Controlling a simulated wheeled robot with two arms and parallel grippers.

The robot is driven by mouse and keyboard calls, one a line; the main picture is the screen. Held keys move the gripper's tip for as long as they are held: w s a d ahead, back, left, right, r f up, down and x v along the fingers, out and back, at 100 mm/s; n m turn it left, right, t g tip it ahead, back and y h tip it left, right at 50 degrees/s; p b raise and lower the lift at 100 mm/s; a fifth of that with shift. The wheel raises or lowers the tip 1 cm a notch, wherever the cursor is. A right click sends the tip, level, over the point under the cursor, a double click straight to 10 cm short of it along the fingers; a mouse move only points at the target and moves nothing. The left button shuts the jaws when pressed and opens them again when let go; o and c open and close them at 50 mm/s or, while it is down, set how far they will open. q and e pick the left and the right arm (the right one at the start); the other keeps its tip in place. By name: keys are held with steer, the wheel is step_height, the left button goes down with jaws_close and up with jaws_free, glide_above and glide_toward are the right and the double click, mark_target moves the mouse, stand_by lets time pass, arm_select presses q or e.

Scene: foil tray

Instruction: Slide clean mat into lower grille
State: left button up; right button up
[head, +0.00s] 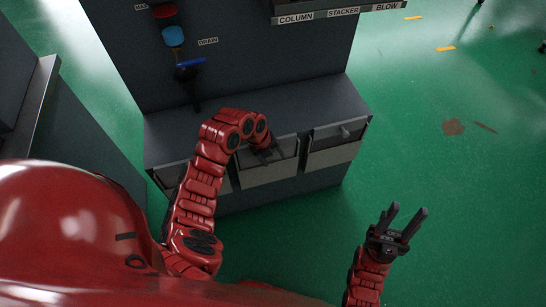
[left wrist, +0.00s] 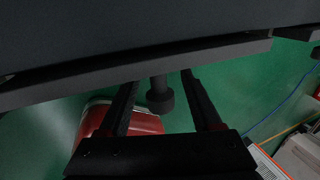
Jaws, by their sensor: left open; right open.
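My left gripper (head: 267,154) is at the front of the middle panel (head: 283,170) of the grey cabinet, below the bench top. In the left wrist view its two black fingers are apart, with a dark round knob (left wrist: 160,98) between them. I cannot tell whether the fingers touch the knob. My right gripper (head: 404,222) is open and empty over the green floor, right of the cabinet. No clean mat can be made out in either view, and I cannot tell which part is the lower grille.
The bench top (head: 310,108) is mostly clear. A right-hand panel (head: 335,150) has its own knob. Red, light-blue and dark-blue handles (head: 190,64) are on the upright wall near a DRAIN label. Cables (left wrist: 285,115) and a pale box (left wrist: 302,152) lie on the floor. Open floor is right.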

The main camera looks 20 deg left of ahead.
arm_select(q)
steer(key=shift+c, duration=0.2)
jaws_close()
steer(key=shift+r, duration=0.15)
steer(key=shift+r+p, duration=4.25)
steer(key=shift+r, duration=2.3)
step_height(320, 180, up, 12)
steer(key=p, duration=0.6)
steer(key=shift+f, duration=0.15)
